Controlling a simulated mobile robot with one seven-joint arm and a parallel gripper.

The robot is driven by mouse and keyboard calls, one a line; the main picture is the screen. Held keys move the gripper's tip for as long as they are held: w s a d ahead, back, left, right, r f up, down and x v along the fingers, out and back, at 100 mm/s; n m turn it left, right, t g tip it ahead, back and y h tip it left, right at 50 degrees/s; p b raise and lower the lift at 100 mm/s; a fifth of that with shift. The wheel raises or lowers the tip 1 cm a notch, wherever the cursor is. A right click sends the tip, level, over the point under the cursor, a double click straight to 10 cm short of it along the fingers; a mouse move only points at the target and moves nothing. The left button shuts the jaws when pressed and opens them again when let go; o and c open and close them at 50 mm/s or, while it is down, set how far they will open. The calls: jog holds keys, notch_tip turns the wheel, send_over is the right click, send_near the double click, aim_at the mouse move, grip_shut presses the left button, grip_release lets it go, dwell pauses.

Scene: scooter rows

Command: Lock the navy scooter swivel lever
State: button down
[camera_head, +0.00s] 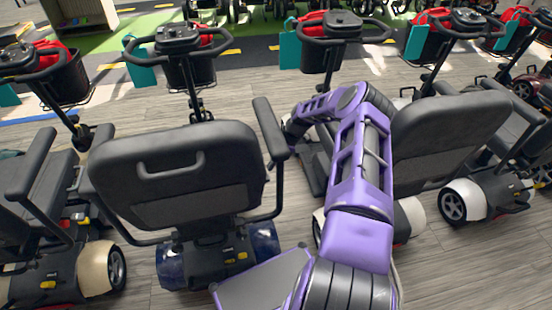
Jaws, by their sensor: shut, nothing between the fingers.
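The navy scooter stands left of centre, seen from behind. Its dark blue rear fender (264,243) shows below its black seat back (170,180). Small yellow parts (236,258) show at its rear; I cannot tell whether either belongs to the swivel lever. The underside of the seat is mostly hidden by the seat back. My purple arm reaches up from the bottom, bends left and goes down by the right armrest (270,130) of the navy scooter. My gripper is hidden beyond that armrest, so its contact with anything cannot be seen.
A cream-fendered scooter (95,272) stands close on the left. A white-fendered scooter (410,218) stands close on the right, partly behind my arm. More scooters stand farther right. Wooden floor (240,100) is open between the front columns.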

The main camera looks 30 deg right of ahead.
aim_at(268, 177)
jog(key=shift+x, duration=2.15)
notch_tip(268, 177, down, 8)
jog(key=d, duration=0.2)
jog(key=shift+s, duration=0.3)
jog(key=shift+s+f, duration=0.15)
jog(key=shift+f, duration=0.05)
jog(key=shift+d+r, duration=0.1)
notch_tip(268, 177, up, 11)
jog(key=p, duration=0.1)
jog(key=shift+w+p, duration=0.3)
jog(key=shift+p, duration=0.05)
